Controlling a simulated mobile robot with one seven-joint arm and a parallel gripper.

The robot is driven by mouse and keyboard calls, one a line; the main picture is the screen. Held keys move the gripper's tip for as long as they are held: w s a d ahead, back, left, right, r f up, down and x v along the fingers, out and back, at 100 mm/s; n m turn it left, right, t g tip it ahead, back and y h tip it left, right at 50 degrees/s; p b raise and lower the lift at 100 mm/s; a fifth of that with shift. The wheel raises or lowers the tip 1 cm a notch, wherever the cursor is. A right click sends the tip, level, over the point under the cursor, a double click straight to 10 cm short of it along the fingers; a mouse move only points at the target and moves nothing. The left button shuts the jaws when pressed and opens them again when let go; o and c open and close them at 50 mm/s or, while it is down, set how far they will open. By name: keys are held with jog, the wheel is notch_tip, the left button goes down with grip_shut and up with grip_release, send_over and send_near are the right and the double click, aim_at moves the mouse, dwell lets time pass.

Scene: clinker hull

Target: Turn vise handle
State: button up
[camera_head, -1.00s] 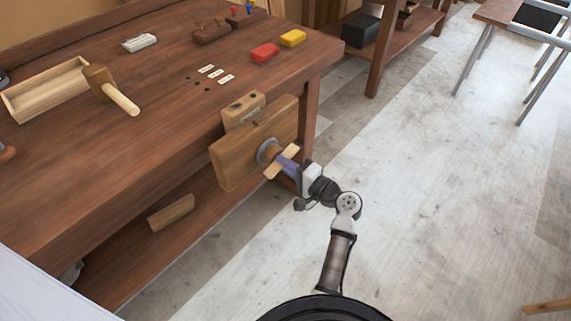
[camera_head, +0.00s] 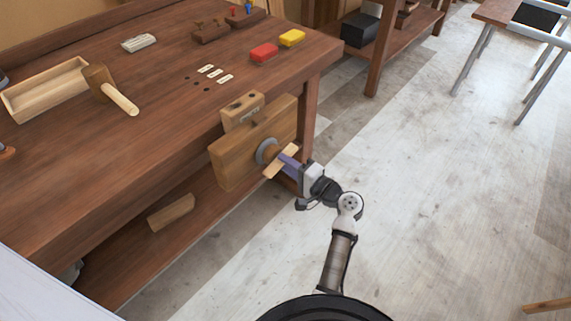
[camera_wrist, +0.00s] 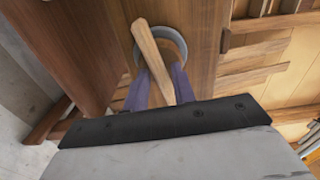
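The vise (camera_head: 255,150) is a wooden jaw block on the end of the brown workbench. Its handle (camera_head: 281,161) is a light wooden bar across a round grey hub (camera_head: 267,151), and it lies tilted. In the wrist view the handle (camera_wrist: 150,55) runs from upper left to lower right across the grey ring. My gripper (camera_head: 288,159) is at the handle, and its two purple fingers (camera_wrist: 164,82) stand apart, one on each side of the bar's lower part. A gap shows on the left side; contact on the right cannot be told.
The workbench (camera_head: 160,105) carries a mallet (camera_head: 110,92), a wooden tray (camera_head: 45,90), a red block (camera_head: 264,53) and a yellow block (camera_head: 292,38). A loose wood block (camera_head: 171,212) lies on the lower shelf. The floor to the right is mostly clear.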

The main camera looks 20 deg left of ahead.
jog(key=shift+o, duration=0.5)
jog(key=shift+a, duration=0.15)
jog(key=b+v, duration=0.3)
jog(key=v, duration=1.1)
jog(key=shift+b, duration=0.3)
jog(key=shift+a+r, duration=0.1)
jog(key=shift+c, duration=0.2)
